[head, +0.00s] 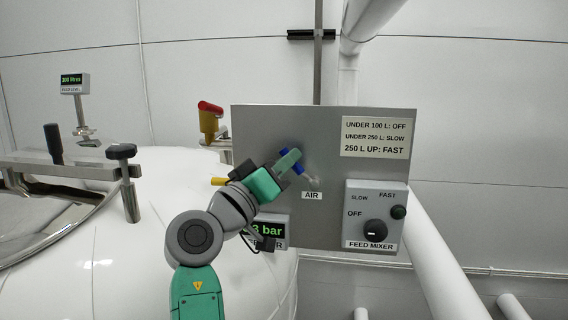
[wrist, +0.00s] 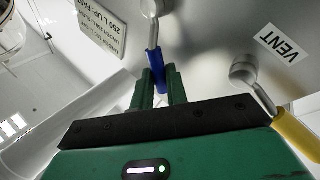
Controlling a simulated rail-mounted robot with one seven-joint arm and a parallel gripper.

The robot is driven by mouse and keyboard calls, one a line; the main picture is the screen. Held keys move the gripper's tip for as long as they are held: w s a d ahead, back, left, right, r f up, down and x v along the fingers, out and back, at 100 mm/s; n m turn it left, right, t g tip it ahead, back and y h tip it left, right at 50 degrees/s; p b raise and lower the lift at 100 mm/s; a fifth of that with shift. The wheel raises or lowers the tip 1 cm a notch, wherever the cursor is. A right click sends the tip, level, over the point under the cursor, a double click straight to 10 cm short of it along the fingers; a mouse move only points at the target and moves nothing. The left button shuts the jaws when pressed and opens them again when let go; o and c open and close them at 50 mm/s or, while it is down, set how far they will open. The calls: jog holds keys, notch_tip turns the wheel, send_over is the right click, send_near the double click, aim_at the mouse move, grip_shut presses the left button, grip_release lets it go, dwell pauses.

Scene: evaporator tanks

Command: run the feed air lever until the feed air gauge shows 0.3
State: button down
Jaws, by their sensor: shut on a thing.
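The feed air lever (head: 299,170) has a blue grip and a metal stem, tilted up and left from its pivot above the AIR label (head: 312,195) on the grey panel. My gripper (head: 289,160) is shut on the blue grip. In the wrist view, the blue grip (wrist: 155,58) sits between the two green fingers of my gripper (wrist: 160,75). The feed air gauge (head: 274,231) is a display with green digits below left of the lever. My arm covers its left part; only "3 bar" shows, so the full reading is hidden.
A yellow lever (wrist: 297,135) is close to my gripper's right in the wrist view, near the VENT label (wrist: 283,43). The feed mixer box (head: 376,213) with a black knob is right of the lever. The white tank (head: 150,240) fills the lower left.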

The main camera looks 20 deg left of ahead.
jog(key=m, duration=0.1)
jog(key=d+r+m+g, duration=0.1)
jog(key=shift+w+m+h, duration=0.1)
jog(key=shift+m+h, duration=0.2)
jog(key=shift+w+d+r+m+g, duration=0.1)
jog(key=shift+d+r+m+g, duration=0.1)
jog(key=shift+d+m+g, duration=0.25)
jog(key=shift+d+r+m+g, duration=0.2)
jog(key=shift+m+g, duration=0.15)
jog(key=shift+m, duration=0.3)
jog(key=shift+w+d+r+m+g+p, duration=0.1)
jog(key=shift+d+m+g+p, duration=0.4)
jog(key=shift+m, duration=0.2)
jog(key=shift+w+d+r+m+g+p, duration=0.1)
jog(key=shift+d+m+g+p, duration=0.35)
jog(key=shift+m, duration=0.25)
jog(key=c, duration=1.4)
grip_release()
